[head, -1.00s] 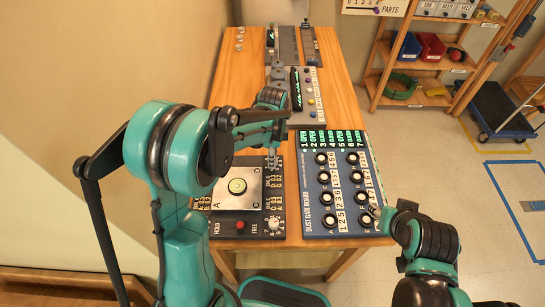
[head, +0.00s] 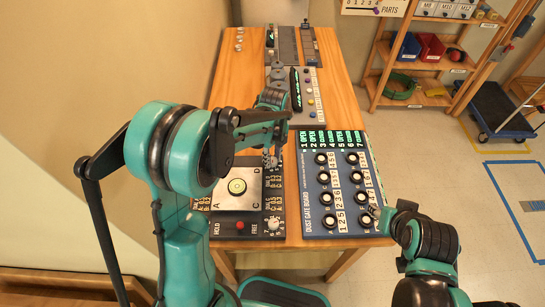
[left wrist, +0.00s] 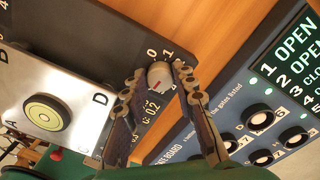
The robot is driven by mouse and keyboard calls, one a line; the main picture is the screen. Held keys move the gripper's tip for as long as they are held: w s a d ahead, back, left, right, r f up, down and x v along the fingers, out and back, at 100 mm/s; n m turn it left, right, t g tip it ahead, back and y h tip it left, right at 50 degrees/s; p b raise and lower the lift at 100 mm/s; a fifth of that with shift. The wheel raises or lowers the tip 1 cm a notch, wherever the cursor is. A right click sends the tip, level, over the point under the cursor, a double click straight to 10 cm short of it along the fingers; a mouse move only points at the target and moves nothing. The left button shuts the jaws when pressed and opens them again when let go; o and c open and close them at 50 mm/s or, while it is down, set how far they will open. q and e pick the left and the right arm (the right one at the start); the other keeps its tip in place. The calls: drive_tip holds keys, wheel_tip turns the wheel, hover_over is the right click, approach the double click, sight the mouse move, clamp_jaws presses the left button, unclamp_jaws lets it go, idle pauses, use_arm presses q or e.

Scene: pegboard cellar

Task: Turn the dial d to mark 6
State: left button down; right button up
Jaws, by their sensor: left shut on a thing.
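My left gripper (left wrist: 160,82) is shut on a small grey dial knob (left wrist: 160,73) with a red mark, near the edge of a black panel (left wrist: 75,35). The figures 0 and 1 show beside the knob; its letter and exact setting cannot be read. In the head view the left gripper (head: 270,160) is at the panel's far right corner, and the arm and fingers mostly hide the knob. My right gripper (head: 376,212) is at the right edge of the blue dust gate board; its fingers are too small to judge.
The panel carries a silver plate (head: 225,202) with a green-yellow round level (head: 237,186), a red button (head: 240,225) and a white knob (head: 273,224). The blue dust gate board (head: 312,228) with several dark-rimmed knobs lies close on the right. More panels stand behind on the wooden table (head: 228,92).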

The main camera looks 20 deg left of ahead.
sight(273, 159)
idle(0.4)
use_arm(q)
drive_tip(key=c, duration=1.2)
unclamp_jaws()
wheel_tip(273, 159, up, 12)
